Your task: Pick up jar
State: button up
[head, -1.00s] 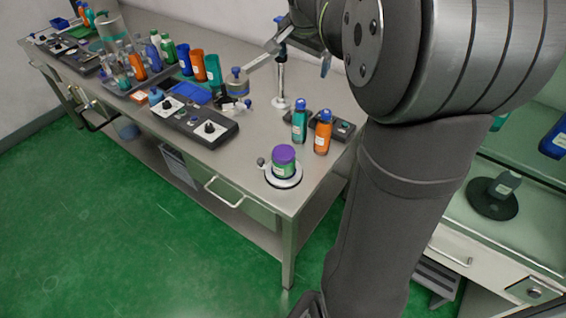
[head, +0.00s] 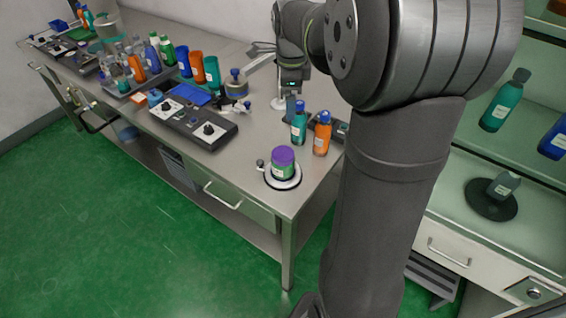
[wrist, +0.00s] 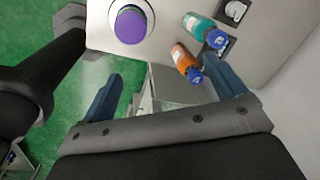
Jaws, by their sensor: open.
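The jar (head: 283,163) has a purple lid and a green body with a white label. It stands upright on a round white plate (head: 283,181) near the front right corner of the steel bench. In the wrist view the jar (wrist: 131,25) shows from above, lid first, at the upper left. My gripper (head: 290,104) hangs over the bench behind the teal and orange bottles, apart from the jar. In the wrist view my gripper (wrist: 168,85) has its two blue fingers wide apart with nothing between them.
A teal bottle (head: 299,127) and an orange bottle (head: 322,138) stand just behind and right of the jar. A control box (head: 200,122) with knobs lies to the left. Several bottles crowd the bench further left. The bench front edge is close to the jar.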

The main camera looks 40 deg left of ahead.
aim_at(283, 153)
jog(key=s+f+m, duration=0.1)
jog(key=f+m, duration=0.1)
jog(key=f, duration=0.3)
jog(key=s+f+m+g, duration=0.1)
jog(key=f+m, duration=0.1)
jog(key=f, duration=0.3)
jog(key=s+f+m, duration=0.1)
jog(key=f+m, duration=0.1)
jog(key=f, duration=0.3)
jog(key=shift+s+d+f+m+h, duration=0.2)
jog(key=shift+d+f+m+h, duration=0.1)
jog(key=shift+m+h, duration=0.1)
jog(key=shift+s+a+f, duration=0.1)
jog(key=shift+f, duration=1.25)
jog(key=shift+a+f, duration=0.1)
jog(key=shift+f, duration=1.25)
jog(key=c, duration=1.2)
jog(key=shift+r, duration=0.15)
